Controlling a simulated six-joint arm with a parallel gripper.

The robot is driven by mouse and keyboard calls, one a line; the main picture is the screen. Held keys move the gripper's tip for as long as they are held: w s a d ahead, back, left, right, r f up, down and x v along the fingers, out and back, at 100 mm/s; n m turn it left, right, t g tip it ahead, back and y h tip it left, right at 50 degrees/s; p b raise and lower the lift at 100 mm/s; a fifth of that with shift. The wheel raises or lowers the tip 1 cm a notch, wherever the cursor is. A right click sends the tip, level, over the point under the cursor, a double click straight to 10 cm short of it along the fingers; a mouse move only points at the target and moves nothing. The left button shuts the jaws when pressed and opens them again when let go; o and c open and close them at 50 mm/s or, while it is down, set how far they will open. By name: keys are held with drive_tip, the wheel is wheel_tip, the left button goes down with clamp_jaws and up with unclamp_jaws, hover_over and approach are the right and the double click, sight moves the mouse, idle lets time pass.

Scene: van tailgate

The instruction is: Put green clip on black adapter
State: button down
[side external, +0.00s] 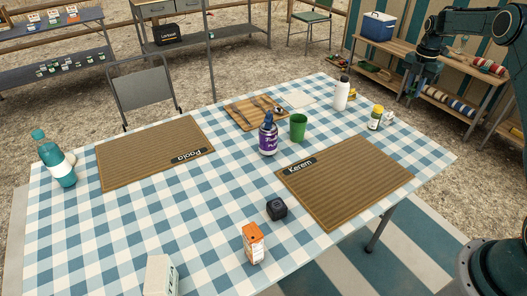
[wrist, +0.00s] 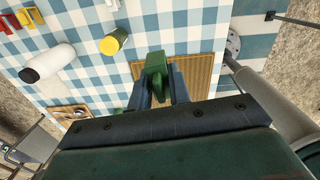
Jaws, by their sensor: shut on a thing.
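My gripper (wrist: 160,85) is shut on a green clip (wrist: 155,72), which sits between its two fingers in the wrist view. In the side view my gripper (side external: 412,92) hangs above the table's far right side, and the clip is too small to make out there. A small black cube-shaped object (side external: 277,208), which looks like the black adapter, lies on the checked cloth in front of the Kerem mat. It is well apart from my gripper and cannot be made out in the wrist view.
An orange-and-white carton (side external: 253,243) stands near the black object.

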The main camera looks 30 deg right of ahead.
drive_tip(key=w+a+r+n, duration=0.1)
drive_tip(key=w+a+n, duration=0.35)
drive_tip(key=a, duration=1.15)
wheel_tip(320, 180, up, 3)
drive_tip(key=n, duration=0.8)
hover_over(277, 205)
drive_tip(key=shift+f, duration=0.1)
wheel_tip(277, 205, down, 20)
drive_tip(key=shift+r, duration=0.1)
